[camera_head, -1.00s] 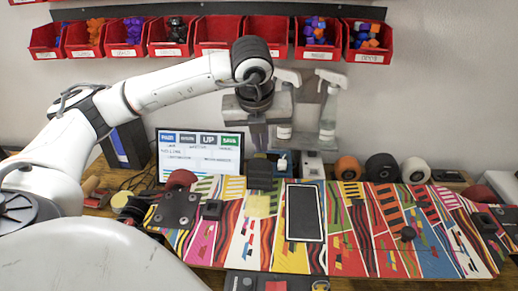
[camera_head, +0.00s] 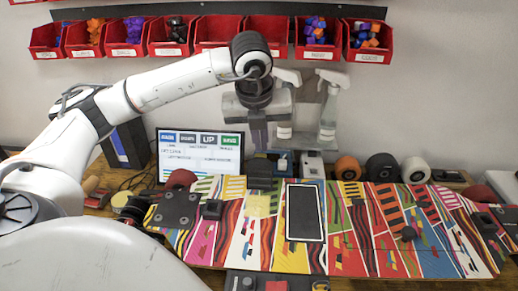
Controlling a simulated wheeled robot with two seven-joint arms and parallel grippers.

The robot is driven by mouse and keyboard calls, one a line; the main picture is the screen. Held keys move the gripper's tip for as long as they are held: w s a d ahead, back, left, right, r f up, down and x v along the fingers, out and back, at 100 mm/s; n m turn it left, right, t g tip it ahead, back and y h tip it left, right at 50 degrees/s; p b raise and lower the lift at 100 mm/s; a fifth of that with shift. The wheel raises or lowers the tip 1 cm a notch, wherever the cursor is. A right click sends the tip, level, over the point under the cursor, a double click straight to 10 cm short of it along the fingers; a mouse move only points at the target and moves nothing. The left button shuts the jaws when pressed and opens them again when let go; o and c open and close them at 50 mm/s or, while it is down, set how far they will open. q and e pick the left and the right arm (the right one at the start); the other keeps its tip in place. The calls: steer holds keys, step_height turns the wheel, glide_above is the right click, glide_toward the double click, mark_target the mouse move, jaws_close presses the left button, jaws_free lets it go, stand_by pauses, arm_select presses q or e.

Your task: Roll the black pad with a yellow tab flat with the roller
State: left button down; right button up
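The colourful board (camera_head: 385,258) lies across the bench. I cannot pick out the roller for certain. My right gripper is not in view.
A screen (camera_head: 200,155) stands behind the board on the left. Spray bottles (camera_head: 328,115) and several wheels (camera_head: 382,168) stand along the back. Red bins (camera_head: 368,40) hang on the wall.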

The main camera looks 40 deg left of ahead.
arm_select(q)
steer(key=s+d+f+g, duration=0.1)
steer(key=s+f, duration=0.1)
steer(key=s+d+f+g+h, duration=0.1)
steer(key=s+d+f, duration=0.1)
steer(key=s+d+f+m+g+h, duration=0.1)
steer(key=s+d+f, duration=0.1)
steer(key=shift+f+g, duration=0.25)
steer(key=shift+g, duration=0.05)
steer(key=shift+r, duration=0.2)
steer(key=r+p, duration=0.3)
steer(key=shift+w+r, duration=0.1)
steer(key=shift+w, duration=0.1)
steer(key=shift+w+a+r+p, duration=0.2)
steer(key=shift+r+p, duration=0.55)
steer(key=shift+r, duration=0.65)
steer(key=shift+w+a+r+p, duration=0.15)
steer(key=shift+r+p, duration=0.55)
steer(key=shift+r, duration=0.7)
steer(key=shift+s, duration=0.1)
